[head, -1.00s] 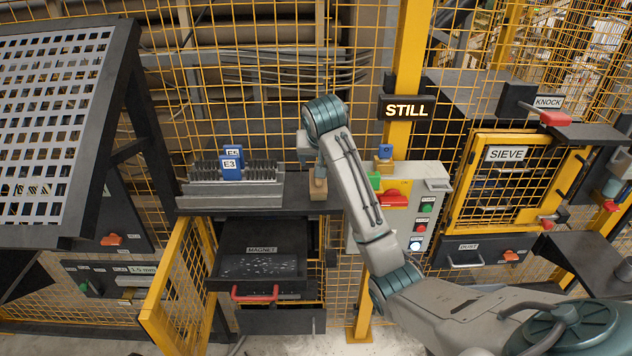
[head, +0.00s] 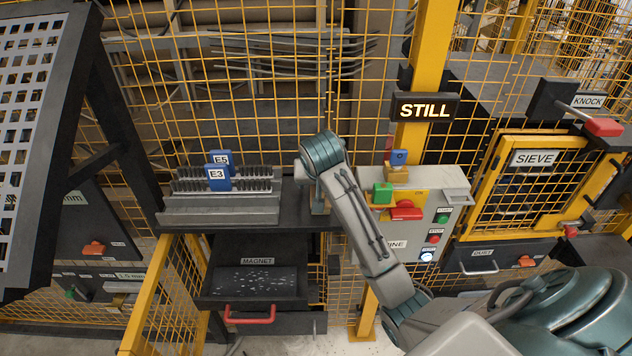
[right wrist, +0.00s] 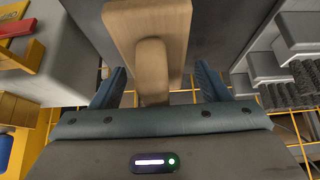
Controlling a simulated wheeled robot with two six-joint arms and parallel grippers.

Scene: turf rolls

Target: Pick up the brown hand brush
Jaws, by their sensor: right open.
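The brown hand brush (right wrist: 150,35) shows large in the right wrist view, as a light wooden block with a rounded wooden handle pointing toward my palm. My right gripper (right wrist: 156,80) is open, with one blue finger on each side of the handle. Gaps show between the handle and both fingers. In the head view my right arm reaches over the dark shelf and hides nearly all of the brush and the gripper. My left gripper is not in view.
A grey rack with dark bristle strips (head: 220,208) and blue E3 and E5 tags stands left of my right arm. The machine control box (head: 412,215) stands close on its right. The magnet drawer (head: 255,285) is below, beside an open yellow mesh gate (head: 165,295).

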